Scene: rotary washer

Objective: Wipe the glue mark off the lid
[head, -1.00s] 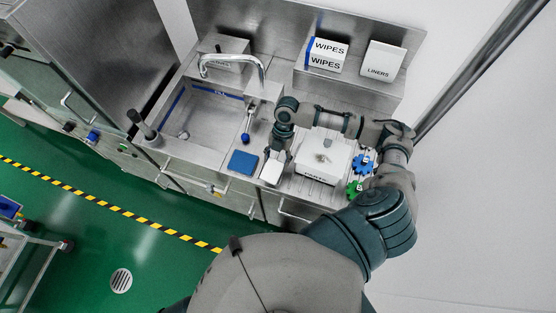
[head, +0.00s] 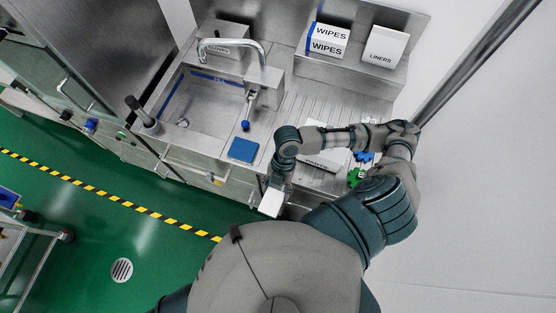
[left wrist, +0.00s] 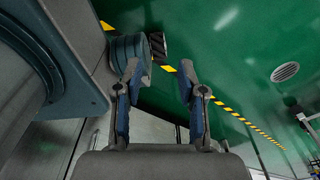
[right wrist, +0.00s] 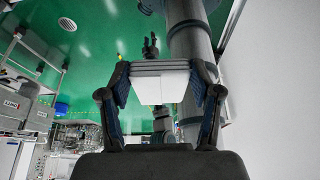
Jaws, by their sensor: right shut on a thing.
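My right gripper (head: 280,178) is shut on a white, block-like pad (head: 271,203), in front of the counter's front edge. In the right wrist view, the pad (right wrist: 162,88) sits between both fingers, with grey layers along its upper side. A white lettered box (head: 322,160) stands on the counter's right part, mostly hidden behind my right arm. Its top and any glue mark are covered now. My left gripper (left wrist: 160,95) shows in the left wrist view, fingers apart and empty, over green floor; the head view does not show it.
A blue pad (head: 243,150) lies near the counter's front edge. A sink with a faucet (head: 232,47) is to its left. Blue (head: 364,157) and green (head: 355,176) gear-shaped pieces lie right of the box. WIPES (head: 327,40) and LINERS (head: 385,46) boxes stand on the back shelf.

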